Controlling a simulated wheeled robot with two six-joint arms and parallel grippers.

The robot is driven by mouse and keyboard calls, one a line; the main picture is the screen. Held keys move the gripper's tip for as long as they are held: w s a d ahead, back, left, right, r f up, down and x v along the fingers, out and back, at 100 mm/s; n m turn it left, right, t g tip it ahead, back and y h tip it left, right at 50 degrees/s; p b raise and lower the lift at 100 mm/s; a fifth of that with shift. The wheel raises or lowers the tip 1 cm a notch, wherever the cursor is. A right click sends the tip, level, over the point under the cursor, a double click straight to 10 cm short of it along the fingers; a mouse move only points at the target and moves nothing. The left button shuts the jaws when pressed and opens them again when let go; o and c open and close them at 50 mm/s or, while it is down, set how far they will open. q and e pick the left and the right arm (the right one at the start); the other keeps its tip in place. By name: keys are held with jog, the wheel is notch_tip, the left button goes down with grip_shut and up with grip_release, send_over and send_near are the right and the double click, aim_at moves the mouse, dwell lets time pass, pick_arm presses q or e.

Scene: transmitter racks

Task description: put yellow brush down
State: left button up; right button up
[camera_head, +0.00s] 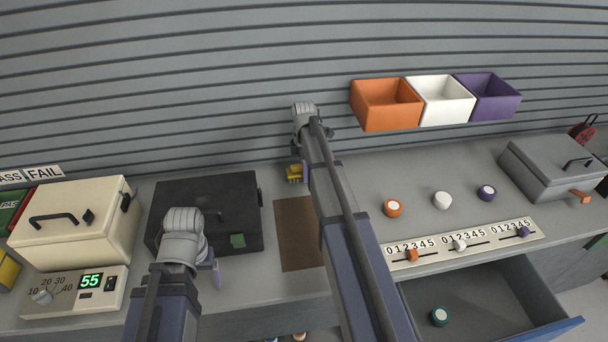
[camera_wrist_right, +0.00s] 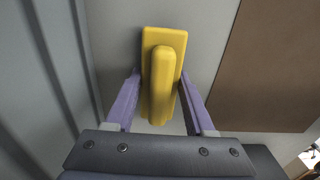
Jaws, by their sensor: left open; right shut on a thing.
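The yellow brush (camera_wrist_right: 163,70) is between the fingers of my right gripper (camera_wrist_right: 160,98) in the right wrist view. The gripper is shut on it. In the head view the yellow brush (camera_head: 294,173) shows just left of my right gripper (camera_head: 306,172), over the rear of the counter near the back wall; the arm hides part of this area. Whether the brush touches the counter I cannot tell. My left gripper (camera_head: 216,272) is open and empty, in front of the black case.
A brown mat (camera_head: 294,235) lies just in front of the brush. The black case (camera_head: 170,195) stands to its left. Orange, white and purple bins (camera_head: 385,118) hang on the wall at the right. Round capped items (camera_head: 393,208) and a slider panel (camera_head: 435,250) are right of my arm. A drawer (camera_head: 480,305) is open below.

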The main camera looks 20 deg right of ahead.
pick_arm(q)
jog(key=shift+f, duration=0.15)
pick_arm(e)
jog(key=o, duration=0.8)
jog(key=shift+f, duration=0.1)
jog(key=o, duration=0.5)
notch_tip(320, 180, up, 12)
jog(key=p, duration=1.2)
jog(key=shift+r, duration=0.25)
pick_arm(q)
notch_tip(320, 180, up, 12)
jog(key=shift+r, duration=0.25)
jog(key=shift+f, duration=0.15)
pick_arm(e)
jog(key=shift+f, duration=0.2)
pick_arm(q)
notch_tip(320, 180, down, 12)
jog(key=b, duration=1.2)
pick_arm(e)
notch_tip(320, 180, down, 12)
jog(key=shift+r, duration=0.1)
